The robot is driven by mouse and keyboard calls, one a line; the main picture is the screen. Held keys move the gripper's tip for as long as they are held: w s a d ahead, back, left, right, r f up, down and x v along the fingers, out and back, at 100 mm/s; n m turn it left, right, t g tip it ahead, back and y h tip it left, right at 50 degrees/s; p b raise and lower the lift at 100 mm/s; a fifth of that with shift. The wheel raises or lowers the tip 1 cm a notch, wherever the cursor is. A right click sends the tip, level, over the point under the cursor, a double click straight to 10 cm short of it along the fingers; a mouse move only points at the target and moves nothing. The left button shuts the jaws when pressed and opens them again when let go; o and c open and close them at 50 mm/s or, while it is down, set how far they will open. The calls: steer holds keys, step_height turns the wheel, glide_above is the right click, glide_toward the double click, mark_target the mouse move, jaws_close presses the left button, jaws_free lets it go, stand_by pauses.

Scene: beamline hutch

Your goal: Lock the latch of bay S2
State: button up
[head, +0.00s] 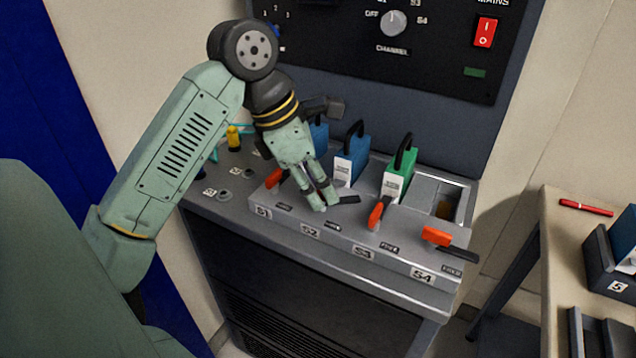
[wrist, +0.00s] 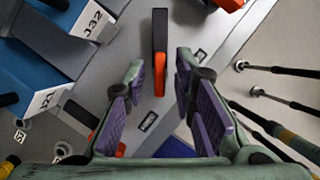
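The latch of bay S2 shows in the head view as a black bar (head: 349,200) above the S2 label (head: 310,231); its other end is hidden behind my gripper (head: 323,204). In the wrist view the latch (wrist: 160,40) is a black bar with an orange end, the orange end towards me. My gripper (wrist: 160,72) is open, with a purple-padded finger on each side of the orange end in the picture. I cannot tell whether either finger touches it. A blue module (head: 351,163) with a black handle stands behind the S2 latch.
Orange latches of S1 (head: 275,178), S3 (head: 376,214) and S4 (head: 436,236) line the same sloped front. A green module (head: 398,178) and another blue module (head: 318,138) stand close by. The S4 bay (head: 447,203) is open, without a module. A control panel (head: 440,62) rises behind.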

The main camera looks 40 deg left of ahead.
jaws_close()
steer(key=shift+f+n+b, duration=0.1)
steer(key=shift+n+b, duration=0.2)
steer(key=shift+b, duration=0.15)
steer(key=shift+f+n+b, duration=0.15)
steer(key=shift+n+b, duration=0.35)
steer(key=shift+b, duration=0.3)
steer(key=shift+n+y+b, duration=0.5)
steer(key=shift+n+b, duration=0.2)
steer(key=shift+b, duration=0.35)
steer(key=n+y+b, duration=0.1)
steer(key=n+b, duration=0.2)
steer(key=shift+d+n+t, duration=0.15)
steer(key=shift+n+t, duration=0.15)
steer(key=shift+t, duration=0.1)
steer(key=shift+d+r+n+y+b, duration=0.15)
steer(key=shift+n+y+b, duration=0.65)
steer(key=shift+n+b, duration=0.85)
steer(key=shift+r+n, duration=0.1)
steer(key=shift+n, duration=0.25)
